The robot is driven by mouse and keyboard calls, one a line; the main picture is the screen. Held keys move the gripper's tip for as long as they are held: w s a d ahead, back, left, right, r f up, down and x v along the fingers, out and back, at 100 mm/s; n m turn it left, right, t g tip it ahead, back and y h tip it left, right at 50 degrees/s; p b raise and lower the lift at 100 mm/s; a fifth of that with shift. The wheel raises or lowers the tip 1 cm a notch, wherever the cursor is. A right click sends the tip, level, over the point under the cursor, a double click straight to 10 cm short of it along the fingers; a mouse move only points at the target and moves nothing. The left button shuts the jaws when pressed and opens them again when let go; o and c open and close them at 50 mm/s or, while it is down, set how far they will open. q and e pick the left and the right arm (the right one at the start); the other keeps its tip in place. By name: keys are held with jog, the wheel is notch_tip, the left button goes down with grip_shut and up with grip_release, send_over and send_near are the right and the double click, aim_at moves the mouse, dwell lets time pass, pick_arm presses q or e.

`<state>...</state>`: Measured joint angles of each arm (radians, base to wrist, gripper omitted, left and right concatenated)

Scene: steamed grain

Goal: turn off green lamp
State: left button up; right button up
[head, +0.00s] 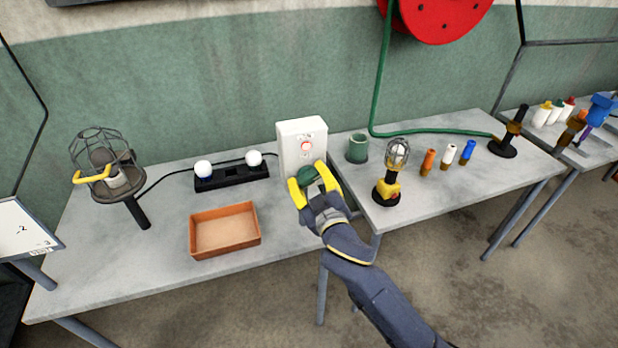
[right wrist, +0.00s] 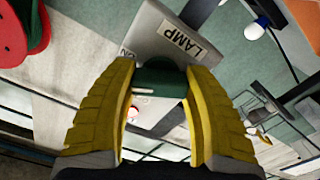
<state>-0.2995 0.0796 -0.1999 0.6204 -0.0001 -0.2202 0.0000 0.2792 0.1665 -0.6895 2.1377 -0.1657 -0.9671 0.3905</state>
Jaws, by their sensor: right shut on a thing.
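My right gripper (head: 314,184) is in front of the lower part of a white box (head: 290,143). It is shut on a dark green rounded piece (head: 308,174), which also shows between the yellow fingers in the right wrist view (right wrist: 160,82). The fingers hide part of this piece and how it joins the box. No lamp clearly glowing green shows. My left gripper is not in view.
A black holder with two white bulbs (head: 232,176) and an orange-brown tray (head: 225,231) are left of the box. A caged lamp (head: 108,165) is at far left. Right of the gripper stand a green cup (head: 357,148) and a yellow-black caged lamp (head: 387,188).

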jog(key=n, duration=0.6)
jog(key=shift+n, duration=0.3)
jog(key=n, duration=0.5)
jog(key=shift+n, duration=0.4)
jog(key=o, duration=1.2)
jog(key=v, duration=1.2)
